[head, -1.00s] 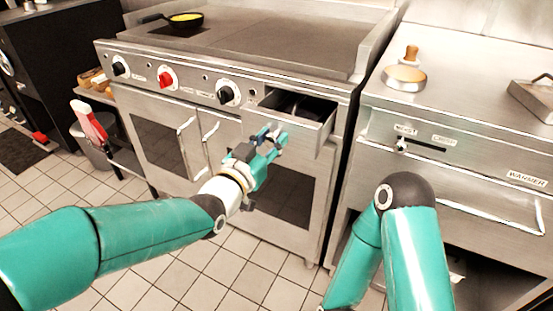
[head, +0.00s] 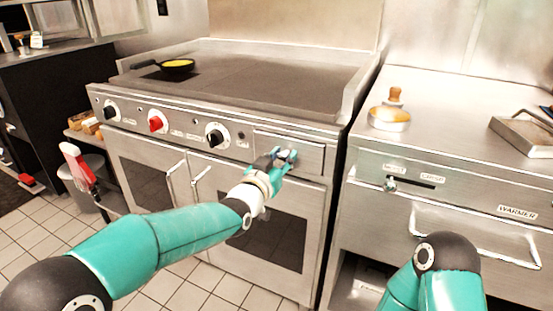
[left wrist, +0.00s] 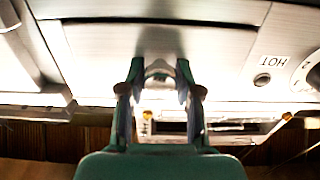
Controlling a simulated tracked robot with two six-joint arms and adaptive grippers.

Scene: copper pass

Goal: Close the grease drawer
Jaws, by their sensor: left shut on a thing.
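The grease drawer (head: 305,151) is at the right end of the griddle's front panel, and its front looks flush with the panel in the head view. My left gripper (head: 287,155) is at the drawer front, shut on its handle. In the left wrist view the fingers (left wrist: 159,80) sit on either side of a shiny rounded handle (left wrist: 159,70) in front of the drawer's metal face. The drawer's inside is hidden. My right gripper is out of view; only my right arm shows at the bottom right.
The griddle (head: 245,80) carries a black pan (head: 177,66) with yellow contents. Dark and red knobs (head: 156,122) line its front, with oven doors below. The warmer (head: 450,190) stands to the right, with a wooden-handled press (head: 390,112) on top. Tiled floor lies in front.

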